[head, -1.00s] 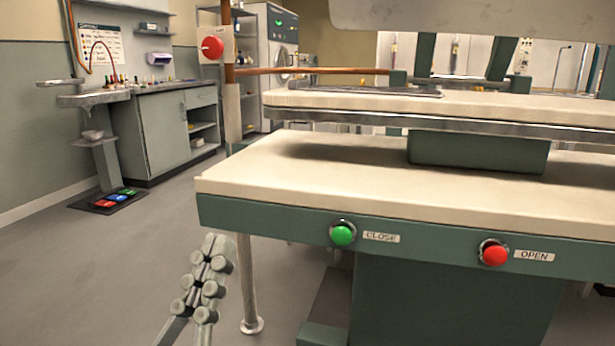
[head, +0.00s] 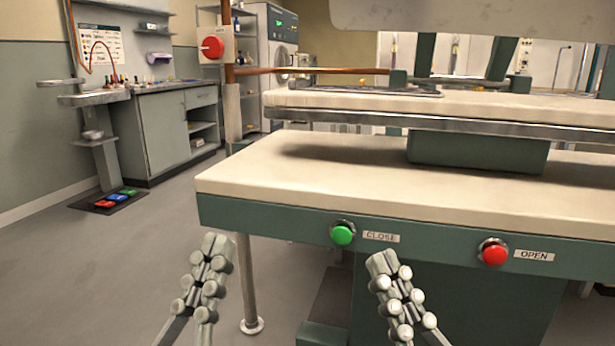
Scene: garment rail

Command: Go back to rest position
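My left gripper (head: 215,247) is at the lower left of the head view, in front of the press's left front leg and over the floor. My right gripper (head: 381,264) is at the lower middle, in front of the press below the green CLOSE button (head: 342,234). Both point up and away, and nothing shows held in either. Each is seen nearly edge-on, so the gap between its fingers is hidden.
A press with a pale padded board (head: 400,190) and green front fills the middle and right. A red OPEN button (head: 494,252) is right of the CLOSE button. A grey cabinet (head: 158,135) stands at the back left.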

